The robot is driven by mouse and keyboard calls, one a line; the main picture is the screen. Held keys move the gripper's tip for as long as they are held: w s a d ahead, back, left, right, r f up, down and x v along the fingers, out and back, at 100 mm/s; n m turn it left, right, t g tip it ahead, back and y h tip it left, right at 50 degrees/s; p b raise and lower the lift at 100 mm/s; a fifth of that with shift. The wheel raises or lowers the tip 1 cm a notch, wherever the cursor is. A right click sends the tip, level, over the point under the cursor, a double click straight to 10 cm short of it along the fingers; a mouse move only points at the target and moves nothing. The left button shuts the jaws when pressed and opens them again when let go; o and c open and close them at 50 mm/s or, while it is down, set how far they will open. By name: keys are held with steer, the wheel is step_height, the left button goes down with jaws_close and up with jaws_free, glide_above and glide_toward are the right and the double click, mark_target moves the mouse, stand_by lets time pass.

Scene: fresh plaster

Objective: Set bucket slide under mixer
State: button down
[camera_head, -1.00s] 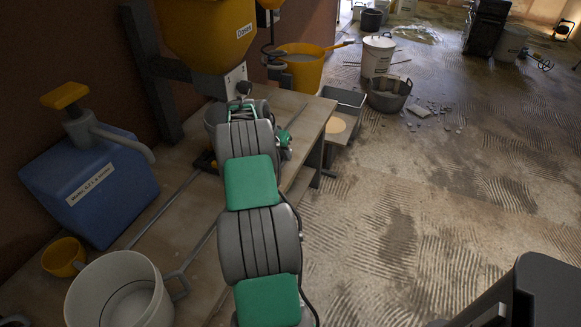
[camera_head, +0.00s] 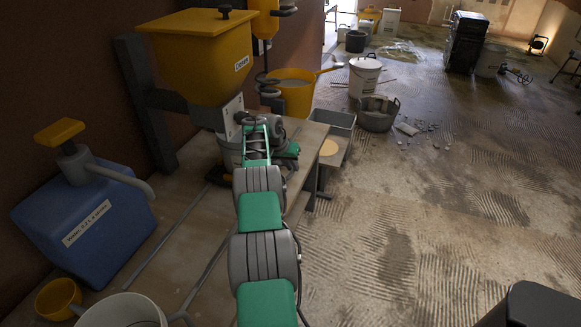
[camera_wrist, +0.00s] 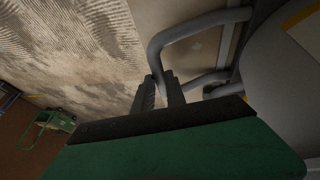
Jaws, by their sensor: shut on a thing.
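In the wrist view my gripper (camera_wrist: 159,86) is shut on a grey bent-tube handle (camera_wrist: 190,33), which I take to be the bucket slide's handle. A pale grey rounded bucket wall (camera_wrist: 268,65) stands right beside the handle. In the head view the mixer, a yellow hopper with a lid (camera_head: 195,60) and a white switch box (camera_head: 229,115), stands at the back of the bench. A grey bucket (camera_head: 229,153) is low beneath the switch box, partly hidden by my arm. My fingers are hidden there, so I cannot tell exactly how the bucket lines up with the outlet.
Thin metal rails (camera_head: 165,240) run along the wooden bench (camera_head: 190,205). A blue canister with a yellow pump (camera_head: 85,225), a yellow cup (camera_head: 58,298) and a white bucket (camera_head: 122,312) are at the near left. A yellow bucket (camera_head: 295,95) stands behind.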

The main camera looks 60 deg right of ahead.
steer(key=c, duration=1.4)
jaws_free()
steer(key=shift+o, duration=0.2)
steer(key=s+v, duration=0.1)
steer(key=v, duration=0.6)
steer(key=shift+w+a+r, duration=0.2)
steer(key=shift+w+r, duration=0.2)
steer(key=shift+w, duration=0.1)
